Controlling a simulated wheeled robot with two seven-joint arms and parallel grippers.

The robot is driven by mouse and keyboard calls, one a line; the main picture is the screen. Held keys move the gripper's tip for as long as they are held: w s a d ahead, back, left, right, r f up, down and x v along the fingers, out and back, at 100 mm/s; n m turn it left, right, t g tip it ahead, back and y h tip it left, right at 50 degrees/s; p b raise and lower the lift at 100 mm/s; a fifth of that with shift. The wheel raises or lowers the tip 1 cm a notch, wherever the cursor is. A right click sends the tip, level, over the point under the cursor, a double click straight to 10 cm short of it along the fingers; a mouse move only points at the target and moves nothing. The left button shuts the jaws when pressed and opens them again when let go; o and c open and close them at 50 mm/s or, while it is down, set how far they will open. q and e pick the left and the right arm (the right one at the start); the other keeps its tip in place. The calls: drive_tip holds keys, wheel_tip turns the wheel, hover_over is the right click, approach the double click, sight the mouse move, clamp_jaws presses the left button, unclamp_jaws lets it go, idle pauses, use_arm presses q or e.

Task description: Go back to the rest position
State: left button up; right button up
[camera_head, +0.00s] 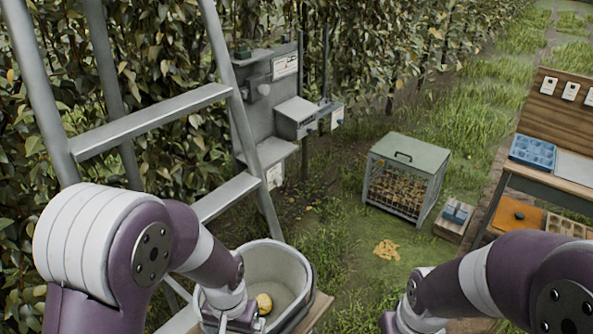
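My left arm comes in from the left and reaches down to a grey bucket (300,262) at the bottom centre. My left gripper (236,322) is at the bucket's left side, partly cut off by the frame's lower edge. I cannot tell whether the two touch. My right arm comes in from the right, and its wrist and gripper (408,322) are at the lower edge, mostly out of frame. The fingertips of both grippers are hidden or cut off.
A grey ladder (150,122) stands at left before the hedge. A panel with boxes (262,110) stands behind the bucket. A wire crate (404,178) with a green lid sits on the grass. A workbench (565,180) with a blue tray (532,152) is at right.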

use_arm(q)
drive_tip(key=s+a+f+n+t+b, duration=0.1)
drive_tip(key=s+a+f+b, duration=0.3)
drive_tip(key=b, duration=0.8)
wheel_tip(320, 180, down, 4)
drive_tip(key=shift+s+a+r+n, duration=0.15)
drive_tip(key=shift+a+n, duration=0.35)
drive_tip(key=shift+a, duration=0.65)
use_arm(e)
wheel_tip(320, 180, down, 13)
drive_tip(key=w, duration=0.1)
drive_tip(key=shift+f, duration=0.15)
